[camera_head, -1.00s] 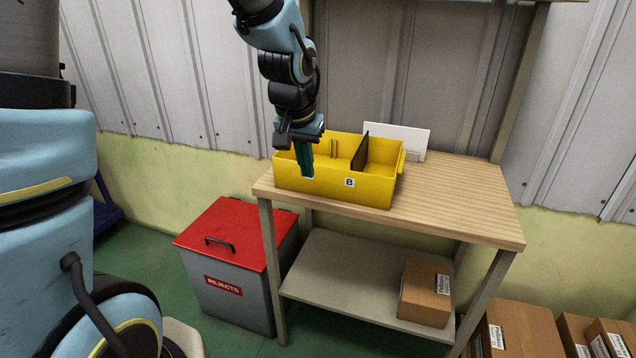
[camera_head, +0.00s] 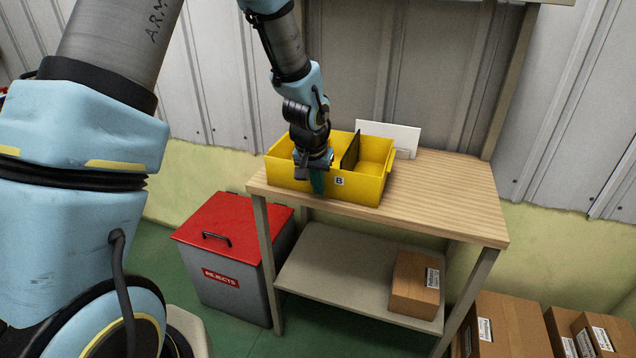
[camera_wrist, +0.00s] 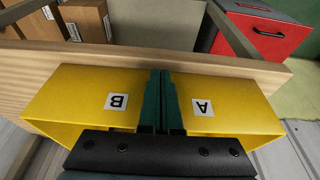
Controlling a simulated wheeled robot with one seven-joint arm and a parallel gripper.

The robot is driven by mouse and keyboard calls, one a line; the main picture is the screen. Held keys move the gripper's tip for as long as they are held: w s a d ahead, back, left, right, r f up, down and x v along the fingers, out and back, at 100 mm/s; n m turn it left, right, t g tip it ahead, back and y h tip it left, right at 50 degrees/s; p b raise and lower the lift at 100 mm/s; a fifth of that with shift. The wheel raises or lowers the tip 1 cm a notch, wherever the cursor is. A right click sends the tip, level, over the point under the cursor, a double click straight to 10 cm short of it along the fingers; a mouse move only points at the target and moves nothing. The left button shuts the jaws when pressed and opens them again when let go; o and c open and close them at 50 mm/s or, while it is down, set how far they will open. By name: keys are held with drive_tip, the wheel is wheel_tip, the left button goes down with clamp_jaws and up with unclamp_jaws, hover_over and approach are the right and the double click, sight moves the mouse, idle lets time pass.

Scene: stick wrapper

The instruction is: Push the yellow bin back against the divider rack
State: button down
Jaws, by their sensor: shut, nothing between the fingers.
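The yellow bin (camera_head: 360,193) stands on the left part of the wooden workbench (camera_head: 455,195). Its open top shows a black divider inside, and a B label is on its front wall. A white upright panel (camera_head: 400,138), possibly part of the divider rack, stands close behind the bin; any gap is hidden. My gripper (camera_head: 317,187) is shut and empty, its green fingers pointing down in front of the bin's front wall. In the wrist view the fingers (camera_wrist: 160,78) overlap the front wall (camera_wrist: 75,100) between the A and B labels. I cannot tell whether they touch it.
The bench's right part is clear. A grey rejects box with a red lid (camera_head: 235,215) stands on the floor at left. A cardboard box (camera_head: 413,285) is on the lower shelf, and several boxes (camera_head: 510,325) stand at lower right.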

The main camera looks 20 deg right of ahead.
drive_tip(key=w+d, duration=0.4)
drive_tip(key=shift+w, duration=0.1)
drive_tip(key=shift+a, duration=0.1)
idle(0.3)
drive_tip(key=shift+a, duration=0.1)
